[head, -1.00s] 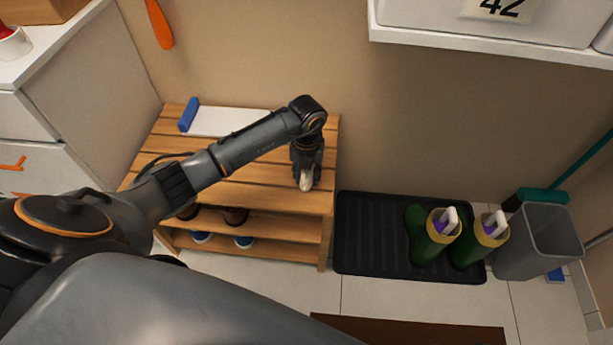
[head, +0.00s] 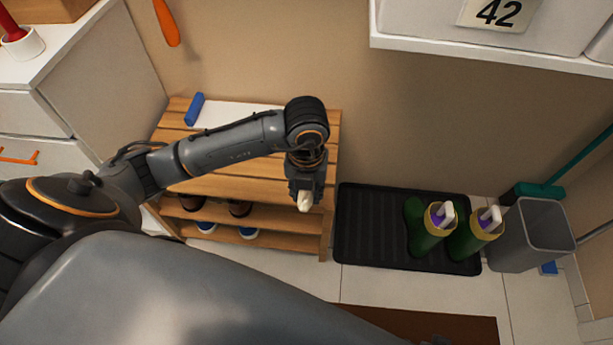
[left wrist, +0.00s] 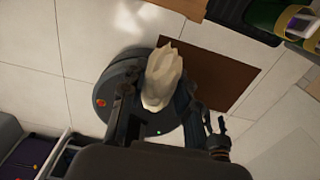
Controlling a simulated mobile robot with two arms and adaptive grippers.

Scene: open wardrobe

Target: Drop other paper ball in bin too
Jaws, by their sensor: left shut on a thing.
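My left gripper (head: 304,197) is shut on a crumpled, off-white paper ball (head: 304,201). It holds the ball in the air over the right front edge of the slatted wooden rack. The ball also shows between the fingers in the left wrist view (left wrist: 161,78). The grey bin (head: 505,252) stands on the floor at the far right, well apart from the gripper. Its top is open; I cannot make out anything inside it.
A black boot tray (head: 375,240) with green boots (head: 424,240) lies between the wooden rack (head: 325,150) and the bin. A teal broom (head: 545,190) leans behind the bin. A white shelf (head: 480,55) juts out above. A brown mat (head: 440,325) lies in front.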

